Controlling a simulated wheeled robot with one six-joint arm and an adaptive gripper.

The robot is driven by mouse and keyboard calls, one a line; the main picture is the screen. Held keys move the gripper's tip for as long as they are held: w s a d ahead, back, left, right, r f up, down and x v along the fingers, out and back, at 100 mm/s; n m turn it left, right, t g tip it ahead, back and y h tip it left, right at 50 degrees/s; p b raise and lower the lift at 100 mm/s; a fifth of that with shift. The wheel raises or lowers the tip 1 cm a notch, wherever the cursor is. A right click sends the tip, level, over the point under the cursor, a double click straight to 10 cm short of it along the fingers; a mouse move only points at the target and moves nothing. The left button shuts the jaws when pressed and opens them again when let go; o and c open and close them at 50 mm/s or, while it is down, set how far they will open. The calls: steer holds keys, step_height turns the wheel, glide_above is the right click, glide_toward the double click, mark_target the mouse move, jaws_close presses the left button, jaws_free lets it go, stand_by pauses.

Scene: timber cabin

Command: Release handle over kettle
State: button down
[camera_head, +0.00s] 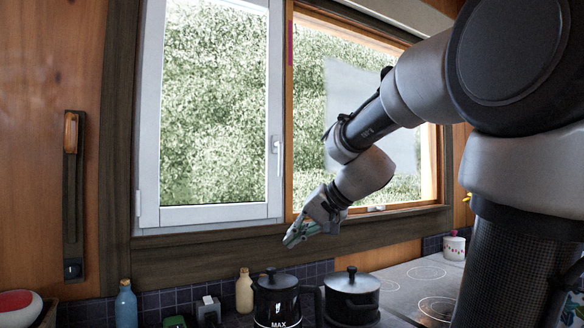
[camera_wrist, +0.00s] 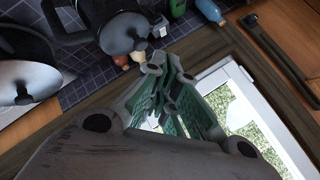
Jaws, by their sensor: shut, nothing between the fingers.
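A black kettle (camera_head: 277,302) marked MAX stands on the counter at the bottom centre of the head view. Its dark handle (camera_head: 318,306) sticks out on the right. In the wrist view the kettle (camera_wrist: 122,36) is at the top, its handle (camera_wrist: 62,36) to the left. My gripper (camera_head: 290,240) is shut and empty, in the air above the kettle and in front of the window sill. Its green-padded fingers (camera_wrist: 160,78) are together in the wrist view, apart from the kettle and its handle. The white window (camera_head: 215,110) also has a handle (camera_head: 278,150), clear of my gripper.
A black lidded pot (camera_head: 352,296) stands right of the kettle. A cream bottle (camera_head: 244,290), a toaster-like grey item (camera_head: 208,309) and a blue bottle (camera_head: 126,304) are to the left. A hob (camera_head: 430,275) lies at right. The air around my gripper is clear.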

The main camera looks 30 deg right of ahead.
steer(key=w+d+r+m+t+h, duration=0.1)
steer(key=w+d+r+m+t, duration=0.3)
steer(key=w+d+r, duration=0.4)
steer(key=w+d+r+m+t+h, duration=0.1)
steer(key=w+d+r+m+t, duration=0.4)
steer(key=w+d+r, duration=0.4)
steer(key=w+d+m, duration=0.1)
steer(key=w+d, duration=0.3)
steer(key=shift+h, duration=0.4)
steer(key=shift+f, duration=0.1)
steer(key=w+a, duration=0.5)
steer(key=w, duration=0.5)
steer(key=shift+w, duration=0.25)
